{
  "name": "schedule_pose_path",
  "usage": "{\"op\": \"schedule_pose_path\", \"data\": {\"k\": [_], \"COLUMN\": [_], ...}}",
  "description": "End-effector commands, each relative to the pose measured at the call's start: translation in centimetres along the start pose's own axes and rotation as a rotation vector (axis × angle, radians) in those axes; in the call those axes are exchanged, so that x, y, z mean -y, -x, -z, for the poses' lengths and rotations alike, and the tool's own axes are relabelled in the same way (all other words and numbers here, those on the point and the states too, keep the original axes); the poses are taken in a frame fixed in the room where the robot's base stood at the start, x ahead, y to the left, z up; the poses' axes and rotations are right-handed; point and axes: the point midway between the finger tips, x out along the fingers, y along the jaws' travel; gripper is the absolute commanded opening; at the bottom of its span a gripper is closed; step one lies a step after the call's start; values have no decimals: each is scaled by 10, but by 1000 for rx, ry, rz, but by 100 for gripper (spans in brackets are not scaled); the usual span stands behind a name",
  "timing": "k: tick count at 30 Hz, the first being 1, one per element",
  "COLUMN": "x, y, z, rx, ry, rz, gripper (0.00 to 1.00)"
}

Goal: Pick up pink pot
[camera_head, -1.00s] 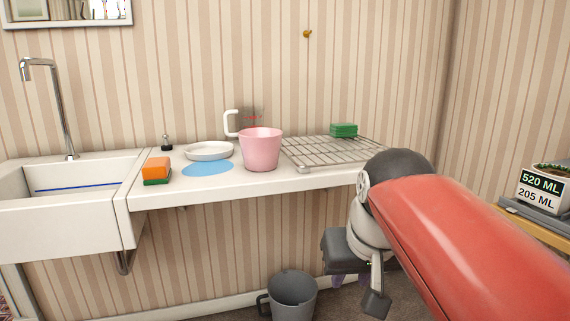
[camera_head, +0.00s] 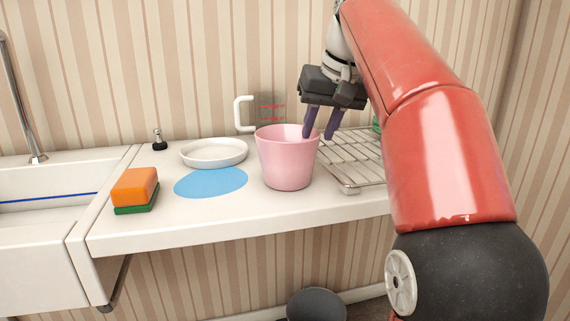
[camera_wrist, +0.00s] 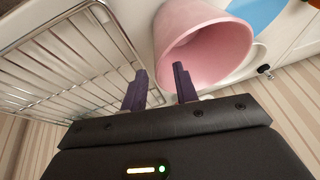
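The pink pot (camera_head: 287,160) stands upright on the white counter, just right of a blue round mat. In the wrist view the pot (camera_wrist: 205,50) shows its open mouth. My gripper (camera_head: 319,132) is open and empty, its purple fingers pointing down at the pot's right rim. In the wrist view my gripper (camera_wrist: 160,84) has one finger in front of the pot's mouth and the other to its left, on the rack side. I cannot tell whether either finger touches the pot.
A wire rack (camera_head: 352,160) lies close on the pot's right. A measuring jug (camera_head: 262,110) stands behind. The blue mat (camera_head: 211,183), a white dish (camera_head: 214,152) and an orange and green sponge stack (camera_head: 135,188) are left. A sink (camera_head: 40,190) is far left, a grey bucket (camera_head: 316,304) below.

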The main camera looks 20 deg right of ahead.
Motion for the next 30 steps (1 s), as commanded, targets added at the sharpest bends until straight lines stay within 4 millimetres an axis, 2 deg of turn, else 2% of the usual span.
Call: {"op": "schedule_pose_path", "data": {"k": [6,9,18,25,30], "x": [0,0,1,1,1], "y": [-35,-46,-49,-49,-49], "z": [0,1,2,2,2], "rx": [2,0,-2,-2,-2], "ry": [0,-2,-2,-2,-2], "rz": [0,0,0,0,0], "gripper": [30,30,30,0,0]}}
